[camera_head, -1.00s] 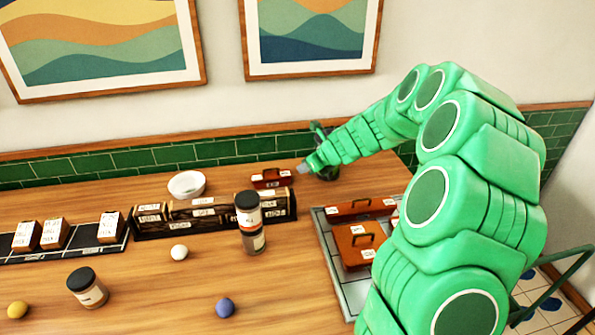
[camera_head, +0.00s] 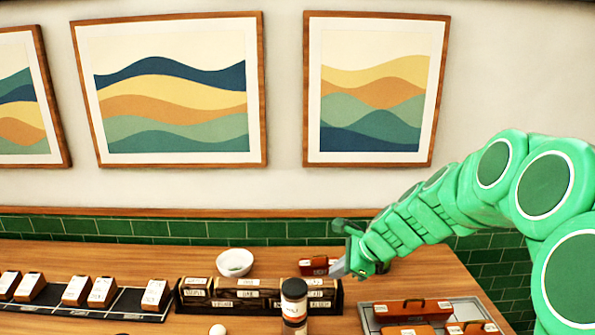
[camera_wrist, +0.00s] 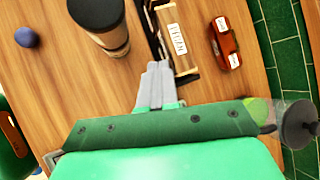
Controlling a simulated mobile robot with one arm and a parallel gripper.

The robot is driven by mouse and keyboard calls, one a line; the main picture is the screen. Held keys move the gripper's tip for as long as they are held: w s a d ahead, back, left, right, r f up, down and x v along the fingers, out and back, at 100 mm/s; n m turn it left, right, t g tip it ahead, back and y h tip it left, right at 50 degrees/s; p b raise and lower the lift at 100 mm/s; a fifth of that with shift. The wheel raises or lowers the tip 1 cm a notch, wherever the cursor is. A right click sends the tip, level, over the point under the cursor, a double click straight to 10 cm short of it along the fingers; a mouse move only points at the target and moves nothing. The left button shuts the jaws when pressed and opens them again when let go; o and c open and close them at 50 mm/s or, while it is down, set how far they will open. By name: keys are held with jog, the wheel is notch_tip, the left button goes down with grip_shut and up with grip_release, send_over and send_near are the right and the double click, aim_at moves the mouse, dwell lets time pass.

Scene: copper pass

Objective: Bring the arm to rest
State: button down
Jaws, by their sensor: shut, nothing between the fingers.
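My green arm comes in from the right in the head view and reaches left over the back of the wooden table. My gripper (camera_head: 340,268) is at its end, close to a small red-brown box with a white label (camera_head: 315,265). In the wrist view my gripper (camera_wrist: 158,72) has its grey fingers together with nothing between them. The fingers point at the end of a dark labelled rack (camera_wrist: 174,38). The red-brown box also shows in the wrist view (camera_wrist: 224,45), to the right of the fingers and apart from them.
A dark-lidded jar (camera_head: 294,305) stands before the rack, and a white bowl (camera_head: 234,262) behind it. A tray (camera_head: 470,310) with red-brown lidded pieces lies at right. A black strip with labelled blocks (camera_head: 102,290) lies at left. A blue ball (camera_wrist: 27,37) shows in the wrist view.

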jog(key=s+d+n+g+h, duration=0.2)
jog(key=s+n, duration=0.7)
jog(key=s, duration=1)
jog(key=s+d+r+n+g+h, duration=0.1)
jog(key=s+n+g+h, duration=0.3)
jog(key=s+n, duration=0.6)
jog(key=s+d, duration=0.1)
jog(key=s, duration=0.8)
jog(key=shift+d+r, duration=0.2)
jog(key=shift+d, duration=0.1)
dwell(3.9)
